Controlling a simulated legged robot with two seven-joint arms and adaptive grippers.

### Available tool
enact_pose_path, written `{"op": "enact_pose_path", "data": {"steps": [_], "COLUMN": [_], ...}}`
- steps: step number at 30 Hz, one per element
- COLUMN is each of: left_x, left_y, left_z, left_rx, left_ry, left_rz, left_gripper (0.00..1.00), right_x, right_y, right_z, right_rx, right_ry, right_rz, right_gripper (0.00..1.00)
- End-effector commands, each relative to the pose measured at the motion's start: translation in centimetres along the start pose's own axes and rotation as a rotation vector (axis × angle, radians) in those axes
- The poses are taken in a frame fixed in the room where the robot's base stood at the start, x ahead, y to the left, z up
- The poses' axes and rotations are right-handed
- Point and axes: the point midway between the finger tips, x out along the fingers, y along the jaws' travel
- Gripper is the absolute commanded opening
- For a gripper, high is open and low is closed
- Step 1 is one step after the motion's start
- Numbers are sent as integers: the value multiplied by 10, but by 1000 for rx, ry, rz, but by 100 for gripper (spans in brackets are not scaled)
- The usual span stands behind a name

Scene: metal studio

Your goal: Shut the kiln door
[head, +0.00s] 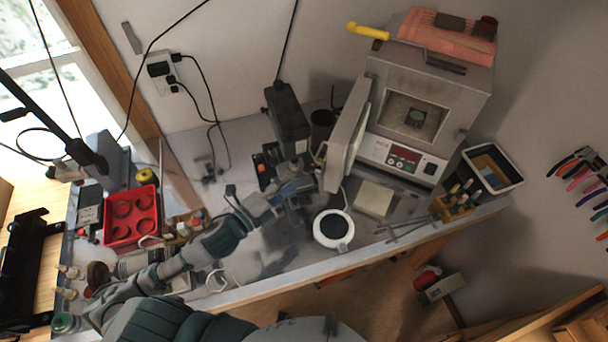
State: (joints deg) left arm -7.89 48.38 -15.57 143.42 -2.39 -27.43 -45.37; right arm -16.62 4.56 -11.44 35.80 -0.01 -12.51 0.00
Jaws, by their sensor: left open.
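The kiln (465,100) is a grey box at the back right of the bench, with a small chamber in its front and a control panel with a red display below. Its door (347,140) stands open, swung out to the left of the chamber. A dark item shows inside the chamber. My left arm reaches in from the lower left, and my left gripper (308,190) is open just left of the door's lower part. I cannot tell whether it touches the door. My right gripper is not in view.
A white round hotplate-like device (333,244) stands in front of the door. A pale square tile (374,199) lies below the kiln. A dark machine (287,117) stands left of the door. A wooden tool holder (454,208) and a bin (492,168) are at right.

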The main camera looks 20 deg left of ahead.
Motion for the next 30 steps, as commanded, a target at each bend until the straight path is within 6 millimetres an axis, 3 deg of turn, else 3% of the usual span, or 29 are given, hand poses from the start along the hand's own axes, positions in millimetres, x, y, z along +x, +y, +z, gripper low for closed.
{"op": "enact_pose_path", "data": {"steps": [1, 10, 22, 23, 29, 30], "left_x": [6, 54, 64, 64, 64, 64], "left_y": [3, -2, 0, 0, 0, 1], "left_z": [0, 1, 0, 0, 0, 0], "left_rx": [5, -1, 1, 1, 1, 1], "left_ry": [1, -1, 1, 1, 0, 0], "left_rz": [-4, -1, 2, 2, 2, 3], "left_gripper": [54, 54, 54, 52, 2, 0], "right_x": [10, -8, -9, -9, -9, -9], "right_y": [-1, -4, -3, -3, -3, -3], "right_z": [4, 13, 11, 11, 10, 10], "right_rx": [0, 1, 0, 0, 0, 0], "right_ry": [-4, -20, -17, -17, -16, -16], "right_rz": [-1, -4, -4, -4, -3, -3], "right_gripper": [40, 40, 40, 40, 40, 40]}}
